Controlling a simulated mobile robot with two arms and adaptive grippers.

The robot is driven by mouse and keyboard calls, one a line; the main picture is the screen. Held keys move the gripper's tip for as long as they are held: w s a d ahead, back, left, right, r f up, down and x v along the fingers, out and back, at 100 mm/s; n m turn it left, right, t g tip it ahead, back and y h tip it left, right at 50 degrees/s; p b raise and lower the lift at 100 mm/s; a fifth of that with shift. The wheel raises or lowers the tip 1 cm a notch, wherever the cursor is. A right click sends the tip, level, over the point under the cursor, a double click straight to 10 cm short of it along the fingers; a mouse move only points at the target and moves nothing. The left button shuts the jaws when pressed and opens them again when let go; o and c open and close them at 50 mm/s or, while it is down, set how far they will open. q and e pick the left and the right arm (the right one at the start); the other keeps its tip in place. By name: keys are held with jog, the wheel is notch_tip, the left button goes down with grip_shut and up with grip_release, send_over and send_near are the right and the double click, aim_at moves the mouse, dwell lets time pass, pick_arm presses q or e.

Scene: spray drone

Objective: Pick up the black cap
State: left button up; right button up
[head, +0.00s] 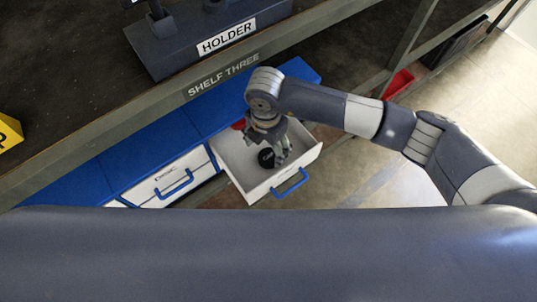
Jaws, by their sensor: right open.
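The black cap (266,158) lies inside an open white drawer (238,160) with a blue handle, in the middle of the head view. My right gripper (277,160) reaches down into the drawer from above. It is open, with its fingers right at the cap, partly overlapping it in view. I cannot tell whether a finger touches the cap. My left gripper is not in view.
Shelf three's edge (150,108) runs just behind the drawer and carries a dark holder (180,45). A shut drawer with a blue handle (174,183) is to the left. A red bin (399,83) is at the upper right. Open floor lies to the right.

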aim_at(268, 157)
jog(key=f+p, duration=0.1)
jog(key=f, duration=0.1)
jog(key=f+p, duration=0.1)
jog(key=f, duration=0.2)
jog(key=shift+w+d+f, duration=0.1)
jog(key=shift+d+f, duration=0.1)
jog(key=shift+f, duration=0.4)
jog(key=c, duration=1)
